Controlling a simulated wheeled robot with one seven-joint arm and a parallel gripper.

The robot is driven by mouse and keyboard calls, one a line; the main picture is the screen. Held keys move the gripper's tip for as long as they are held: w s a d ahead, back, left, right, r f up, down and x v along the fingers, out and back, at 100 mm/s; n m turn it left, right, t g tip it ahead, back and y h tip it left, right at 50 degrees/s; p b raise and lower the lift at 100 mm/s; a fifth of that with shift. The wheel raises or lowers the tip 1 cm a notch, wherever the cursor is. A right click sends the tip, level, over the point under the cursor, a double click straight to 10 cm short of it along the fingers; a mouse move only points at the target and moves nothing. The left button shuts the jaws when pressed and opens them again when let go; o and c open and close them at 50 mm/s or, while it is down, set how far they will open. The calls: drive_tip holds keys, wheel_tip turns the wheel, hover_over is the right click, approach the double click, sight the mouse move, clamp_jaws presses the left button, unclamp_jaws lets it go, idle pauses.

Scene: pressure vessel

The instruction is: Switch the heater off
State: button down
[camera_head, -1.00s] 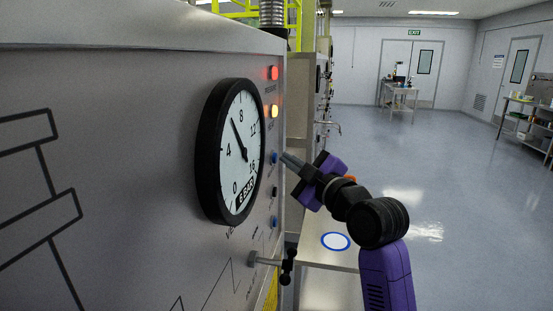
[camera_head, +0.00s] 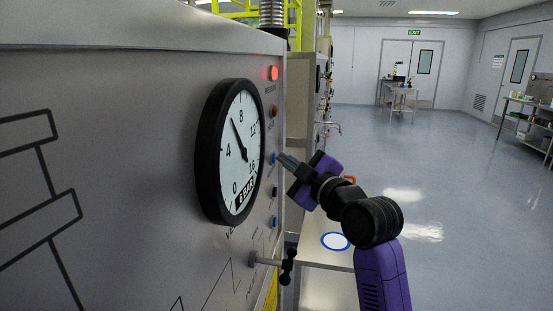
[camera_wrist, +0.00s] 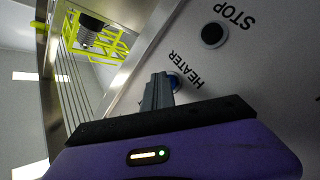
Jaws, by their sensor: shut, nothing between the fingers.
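My gripper (camera_head: 283,157) is shut, with its fingertips at the blue heater button (camera_head: 274,158) on the panel. In the wrist view the shut fingers (camera_wrist: 160,82) cover part of the blue button (camera_wrist: 175,82) beside the word HEATER. I cannot tell for sure whether the tips touch it or stand just off it. The second lamp (camera_head: 273,112) down is dark. The top red lamp (camera_head: 273,73) is lit. The round gauge (camera_head: 233,152) left of the gripper has its needle between 4 and 8.
A black button (camera_wrist: 213,35) marked STOP sits near the heater button. Another blue button (camera_head: 274,222) is lower on the panel. A valve handle (camera_head: 287,265) sticks out below. A white surface with a blue ring (camera_head: 335,241) lies below my arm. Open floor is to the right.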

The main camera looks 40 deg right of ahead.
drive_tip(key=shift+s+d, duration=0.45)
drive_tip(key=shift+s, duration=0.2)
drive_tip(key=s+d, duration=0.1)
drive_tip(key=s, duration=0.1)
drive_tip(key=s+d+b, duration=0.1)
drive_tip(key=s+d, duration=0.1)
idle(0.6)
idle(0.9)
